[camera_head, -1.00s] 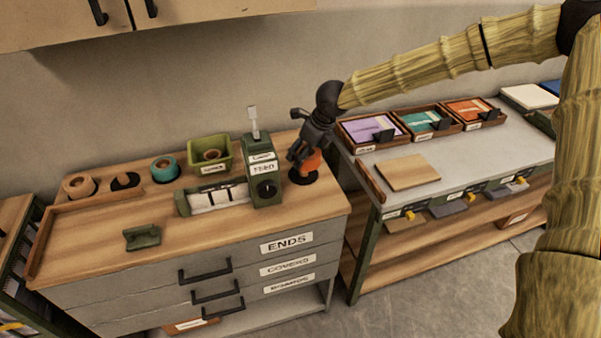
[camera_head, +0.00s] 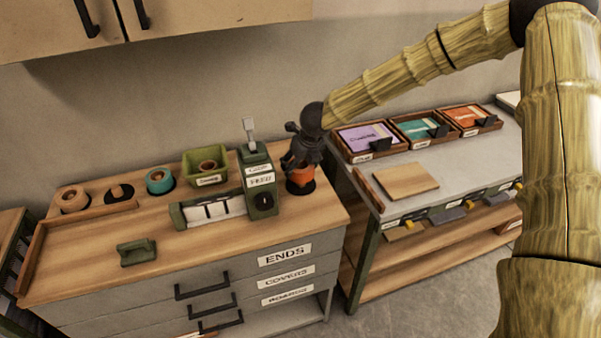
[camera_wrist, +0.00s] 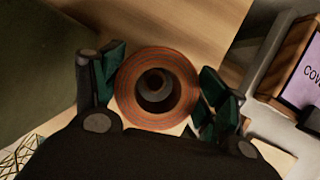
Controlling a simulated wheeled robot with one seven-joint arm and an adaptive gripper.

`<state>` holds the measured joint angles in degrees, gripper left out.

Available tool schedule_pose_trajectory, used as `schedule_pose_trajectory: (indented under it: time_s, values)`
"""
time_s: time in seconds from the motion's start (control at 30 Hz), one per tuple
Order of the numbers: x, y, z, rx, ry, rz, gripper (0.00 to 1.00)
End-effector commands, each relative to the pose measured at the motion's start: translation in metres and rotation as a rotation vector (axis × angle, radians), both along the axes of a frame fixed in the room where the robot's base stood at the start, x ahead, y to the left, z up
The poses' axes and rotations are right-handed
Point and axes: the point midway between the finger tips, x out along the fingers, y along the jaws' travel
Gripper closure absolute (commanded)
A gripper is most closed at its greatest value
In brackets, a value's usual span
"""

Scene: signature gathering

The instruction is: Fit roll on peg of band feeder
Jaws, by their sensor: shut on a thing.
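My gripper (camera_head: 298,166) points down at the right end of the wooden counter, beside the green feeder. It is shut on an orange roll (camera_head: 301,176), low over a round black base. In the wrist view the orange roll (camera_wrist: 157,88) sits between the two green-padded fingers (camera_wrist: 159,94), and a grey round post end shows inside its hole. I cannot tell whether the roll rests on the base. The green band feeder (camera_head: 258,180) has a lever on top, a black knob and a label reading FEED.
A green bin (camera_head: 206,165) holds another roll. A small green block (camera_head: 137,252) lies in front. Trays of coloured cards (camera_head: 367,139) stand on the right bench.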

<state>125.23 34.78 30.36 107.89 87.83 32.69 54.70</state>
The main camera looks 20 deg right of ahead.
Motion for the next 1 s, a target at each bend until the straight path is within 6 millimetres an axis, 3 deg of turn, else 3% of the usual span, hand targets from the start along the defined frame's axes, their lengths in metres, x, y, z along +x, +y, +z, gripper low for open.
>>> schedule_pose_trajectory:
  time_s: [0.4, 0.9, 0.93, 1.0]
  values:
    - [-0.001, -0.002, -0.037, 0.0, 0.0, -0.001, 0.53]
    - [-0.001, -0.002, -0.044, 0.001, 0.0, -0.002, 0.53]
    - [-0.001, -0.002, -0.043, 0.001, 0.0, -0.002, 0.21]
    - [-0.001, -0.002, -0.043, 0.001, 0.0, -0.002, 0.09]
